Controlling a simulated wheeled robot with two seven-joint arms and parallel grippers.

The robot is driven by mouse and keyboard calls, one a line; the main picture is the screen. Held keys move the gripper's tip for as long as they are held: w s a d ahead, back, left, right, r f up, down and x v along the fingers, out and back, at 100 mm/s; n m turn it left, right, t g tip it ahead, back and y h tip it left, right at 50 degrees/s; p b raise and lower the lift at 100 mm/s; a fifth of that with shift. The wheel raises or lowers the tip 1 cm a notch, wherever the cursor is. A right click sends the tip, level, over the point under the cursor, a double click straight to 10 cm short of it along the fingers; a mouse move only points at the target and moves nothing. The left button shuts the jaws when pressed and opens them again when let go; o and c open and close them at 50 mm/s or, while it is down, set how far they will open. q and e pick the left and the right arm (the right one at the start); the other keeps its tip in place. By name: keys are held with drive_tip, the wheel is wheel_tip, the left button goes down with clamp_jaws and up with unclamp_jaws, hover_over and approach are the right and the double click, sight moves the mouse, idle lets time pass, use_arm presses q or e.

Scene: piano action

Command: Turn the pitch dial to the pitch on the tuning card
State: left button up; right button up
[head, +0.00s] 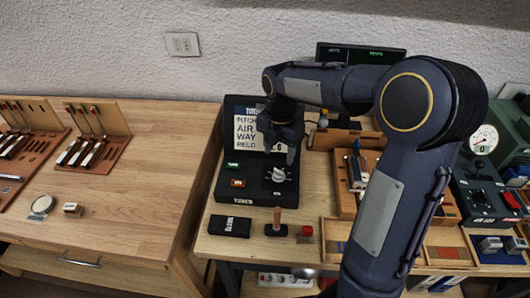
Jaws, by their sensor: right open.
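The black tuner box (255,192) stands on the right-hand bench. Its pitch dial (278,175) is a pale knob on the sloped top; its setting is too small to read. The white tuning card (247,133) stands upright behind it, with large dark lettering partly hidden by my gripper. My right gripper (290,157) is open and points down just above and behind the dial. I cannot tell whether a fingertip touches the knob. My left gripper is out of view.
A green button (233,165) and an orange one (238,183) sit left of the dial. My right arm hides part of the bench.

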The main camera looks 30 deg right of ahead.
sight(278, 172)
wheel_tip(278, 172, down, 8)
drive_tip(key=shift+s+r, duration=0.15)
drive_tip(key=shift+r, duration=0.05)
drive_tip(key=shift+c, duration=0.4)
drive_tip(key=c, duration=0.9)
